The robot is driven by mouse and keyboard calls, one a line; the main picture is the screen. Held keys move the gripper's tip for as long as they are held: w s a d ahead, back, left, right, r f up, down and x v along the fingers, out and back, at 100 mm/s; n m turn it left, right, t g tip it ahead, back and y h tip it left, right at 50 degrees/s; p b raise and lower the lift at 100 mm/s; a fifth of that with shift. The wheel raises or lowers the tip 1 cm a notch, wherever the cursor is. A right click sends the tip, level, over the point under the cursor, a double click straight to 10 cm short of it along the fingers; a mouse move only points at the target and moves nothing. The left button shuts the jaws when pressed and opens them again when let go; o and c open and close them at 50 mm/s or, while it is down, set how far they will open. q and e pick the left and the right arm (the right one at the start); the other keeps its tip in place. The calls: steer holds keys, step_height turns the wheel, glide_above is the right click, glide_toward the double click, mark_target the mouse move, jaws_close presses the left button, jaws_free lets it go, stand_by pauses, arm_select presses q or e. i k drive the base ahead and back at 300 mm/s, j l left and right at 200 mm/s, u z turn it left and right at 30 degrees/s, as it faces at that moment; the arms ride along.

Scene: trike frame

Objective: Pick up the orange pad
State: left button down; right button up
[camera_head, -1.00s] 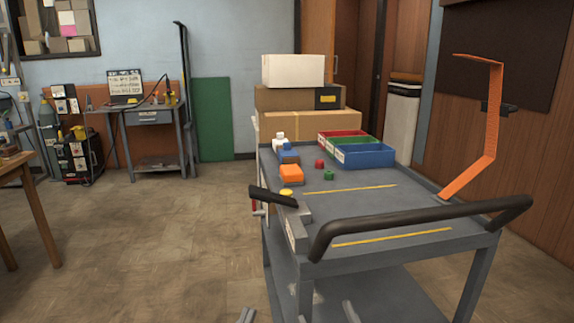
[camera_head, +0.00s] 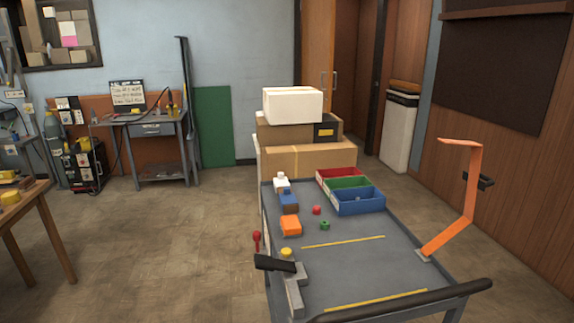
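The orange pad (camera_head: 290,226) appears as a small orange block lying on the left side of the grey cart top (camera_head: 345,275). It lies in front of a blue block (camera_head: 289,202) and a white piece (camera_head: 282,184). Nothing covers it from above. A tall bent orange strip (camera_head: 468,200) also stands at the cart's right edge, apart from the block. Neither of my grippers shows in the head view, so their opening and contents are hidden.
Red, green and blue bins (camera_head: 357,202) stand at the cart's back right. A red piece (camera_head: 316,210), a green piece (camera_head: 325,225) and a yellow-topped item (camera_head: 286,253) lie near the pad. A black handle (camera_head: 400,305) crosses the cart's near end. Boxes (camera_head: 305,160) stand behind.

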mark_target(291, 227)
steer(key=z, duration=0.2)
steer(key=i+j+z, duration=0.15)
steer(key=z, duration=0.15)
steer(key=i+j+z, duration=0.1)
steer(key=j+z, duration=0.5)
steer(key=i+j, duration=0.05)
steer(key=j, duration=0.05)
